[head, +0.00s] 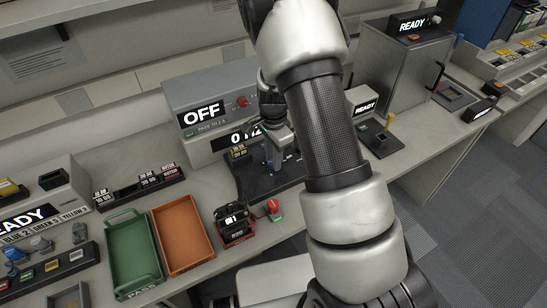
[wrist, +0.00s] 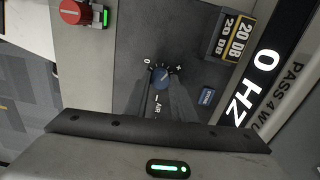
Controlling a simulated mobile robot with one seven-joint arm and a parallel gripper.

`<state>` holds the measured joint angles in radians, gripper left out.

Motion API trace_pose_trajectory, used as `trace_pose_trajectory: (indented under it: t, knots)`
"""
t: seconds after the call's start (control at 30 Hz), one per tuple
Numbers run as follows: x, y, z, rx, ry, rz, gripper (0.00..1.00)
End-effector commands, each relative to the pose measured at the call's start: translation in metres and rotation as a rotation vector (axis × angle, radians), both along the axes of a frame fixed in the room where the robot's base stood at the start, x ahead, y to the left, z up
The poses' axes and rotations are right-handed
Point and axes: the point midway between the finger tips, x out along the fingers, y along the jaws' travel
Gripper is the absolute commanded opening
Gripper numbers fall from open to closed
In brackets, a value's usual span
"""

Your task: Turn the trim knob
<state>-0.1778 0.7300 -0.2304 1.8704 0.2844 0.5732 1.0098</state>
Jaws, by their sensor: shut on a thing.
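In the head view my gripper (head: 274,158) points down over the dark bench fixture (head: 250,185), and the knob is hidden there. A display (wrist: 264,65) beside the panel reads "0 HZ". The grey unit (head: 180,92) behind has a screen reading "OFF" (head: 202,113).
A yellow-framed "20 DB" part (wrist: 230,35) and a blue button (wrist: 207,96) sit near the knob. A red button (wrist: 73,10) is at the panel edge. A green tray (head: 112,219), an orange tray (head: 161,214) and a radio in a red holder (head: 233,238) stand left of the fixture.

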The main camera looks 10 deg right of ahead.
Motion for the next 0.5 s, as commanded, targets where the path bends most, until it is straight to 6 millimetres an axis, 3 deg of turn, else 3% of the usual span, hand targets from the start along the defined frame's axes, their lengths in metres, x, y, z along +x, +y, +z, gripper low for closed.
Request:
trace_pose_trajectory:
  t: [0.13,0.17,0.27,0.5]
  knots:
    - [-0.0004,0.0009,0.0000,0.002,0.002,0.002,0.01]
    - [-0.0003,0.0009,0.0000,0.002,0.002,0.002,0.25]
    - [-0.0003,0.0009,0.0000,0.001,0.001,0.002,0.41]
    - [-0.0001,0.0004,0.0000,0.001,0.000,0.002,0.42]
